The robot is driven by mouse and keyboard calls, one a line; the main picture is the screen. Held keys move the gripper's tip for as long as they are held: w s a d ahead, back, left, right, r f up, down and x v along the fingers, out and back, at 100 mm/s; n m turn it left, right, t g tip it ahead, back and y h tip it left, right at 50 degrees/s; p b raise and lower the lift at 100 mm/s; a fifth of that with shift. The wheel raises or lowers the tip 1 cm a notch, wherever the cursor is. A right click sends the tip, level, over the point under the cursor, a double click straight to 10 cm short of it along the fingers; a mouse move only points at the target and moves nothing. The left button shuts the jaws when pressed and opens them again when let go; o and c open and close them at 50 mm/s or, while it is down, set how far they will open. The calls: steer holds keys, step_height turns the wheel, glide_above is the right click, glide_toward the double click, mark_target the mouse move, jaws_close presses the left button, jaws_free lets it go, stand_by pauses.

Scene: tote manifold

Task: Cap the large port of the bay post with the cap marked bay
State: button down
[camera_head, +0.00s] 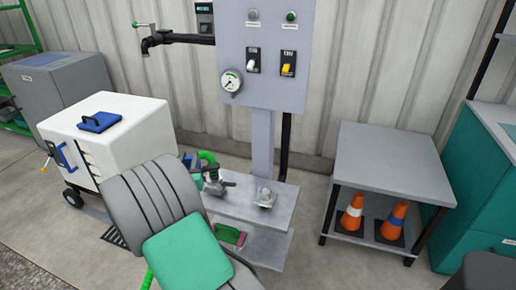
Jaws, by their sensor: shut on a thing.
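A grey post with a control panel (265,60) stands against the wall. A metal shelf (243,208) is at its foot. A silver fitting (265,197) sits on the shelf, right of its middle. A dark metal fitting (217,186) and a green curved pipe (208,158) show at the shelf's left end, partly behind my arm. I cannot tell which part is the large port. I cannot make out any cap or the marking bay. My grey ribbed arm with a green panel fills the lower left middle; I cannot make out my gripper's fingers.
A white wheeled cart (115,140) with a blue handle stands at left. A grey table (385,160) at right holds two orange cones (352,212) on its lower shelf. A teal cabinet (475,180) is far right. The floor between post and table is clear.

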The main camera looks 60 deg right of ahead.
steer(key=s+d+f+m+g+h+p, duration=0.1)
steer(key=s+d+f+m+g+p, duration=0.15)
steer(key=s+d, duration=0.7)
steer(key=s+d+f+m+g+h+p, duration=0.1)
steer(key=s+d+f+m+g+p, duration=0.2)
steer(key=s+d, duration=0.65)
steer(key=shift+n+g, duration=0.45)
steer(key=shift+g, duration=0.1)
steer(key=shift+a+f+b, duration=0.15)
steer(key=shift+f+b, duration=1.8)
steer(key=shift+b, duration=0.05)
steer(key=shift+a+f+b, duration=0.15)
steer(key=shift+f+b, duration=1.75)
steer(key=shift+b, duration=0.05)
steer(key=shift+a+f+b, duration=0.15)
steer(key=shift+f+b, duration=1.8)
steer(key=shift+b, duration=0.05)
steer(key=c, duration=1.1)
jaws_free()
steer(key=shift+o, duration=0.2)
